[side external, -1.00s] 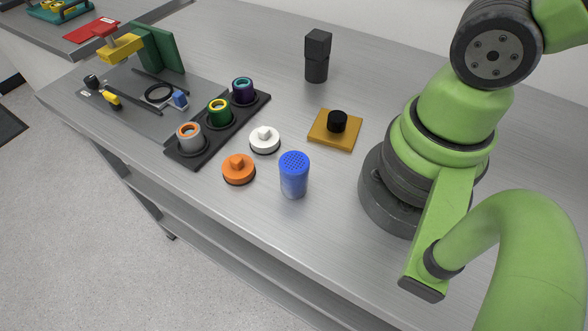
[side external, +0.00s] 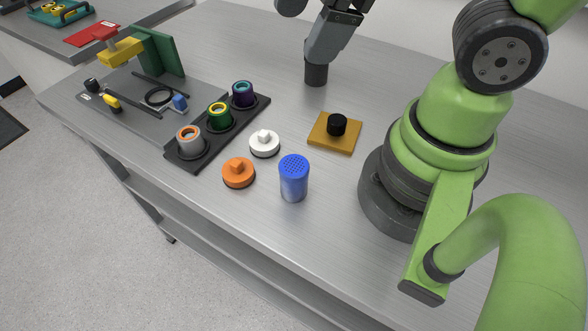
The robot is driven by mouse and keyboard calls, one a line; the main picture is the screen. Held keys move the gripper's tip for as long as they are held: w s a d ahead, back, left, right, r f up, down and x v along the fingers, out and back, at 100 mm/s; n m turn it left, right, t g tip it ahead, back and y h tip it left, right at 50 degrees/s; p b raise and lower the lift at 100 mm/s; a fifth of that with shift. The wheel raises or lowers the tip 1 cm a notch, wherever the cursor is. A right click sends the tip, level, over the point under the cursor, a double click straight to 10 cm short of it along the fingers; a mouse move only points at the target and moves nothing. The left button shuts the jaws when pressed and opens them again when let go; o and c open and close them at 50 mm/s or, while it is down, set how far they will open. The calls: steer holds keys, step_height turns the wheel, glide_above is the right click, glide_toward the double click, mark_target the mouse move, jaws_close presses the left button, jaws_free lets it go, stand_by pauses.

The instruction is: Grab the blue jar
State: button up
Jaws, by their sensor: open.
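The blue jar (side external: 293,180) stands upright on the metal bench, with a dotted, perforated-looking top. My gripper (side external: 328,38) shows at the top edge of the side view, partly cut off by the frame. It is open, and no jar is between its fingers. It is well apart from the blue jar, above and behind it in the picture. Nothing hides the jar.
A black cylinder (side external: 316,75) stands partly hidden behind my gripper. Near the jar are an orange knobbed disc (side external: 238,175), a white one (side external: 264,145) and a yellow plate (side external: 333,143) with a black knob. A dark rack (side external: 188,159) holds three ringed cylinders.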

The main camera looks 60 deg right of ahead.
step_height(320, 180, down, 7)
steer(key=a+n+g, duration=0.2)
steer(key=a+n, duration=0.1)
steer(key=n, duration=1)
steer(key=n+g+h, duration=0.2)
steer(key=n, duration=0.7)
glide_above(293, 165)
steer(key=f, duration=0.5)
steer(key=shift+s+f, duration=0.2)
steer(key=shift+s, duration=0.05)
steer(key=shift+f+n, duration=0.3)
steer(key=shift+n, duration=0.1)
step_height(293, 165, down, 3)
steer(key=shift+w+f, duration=0.15)
steer(key=shift+f, duration=1.5)
steer(key=shift+w+f, duration=0.1)
steer(key=shift+f, duration=1.5)
steer(key=c, duration=1)
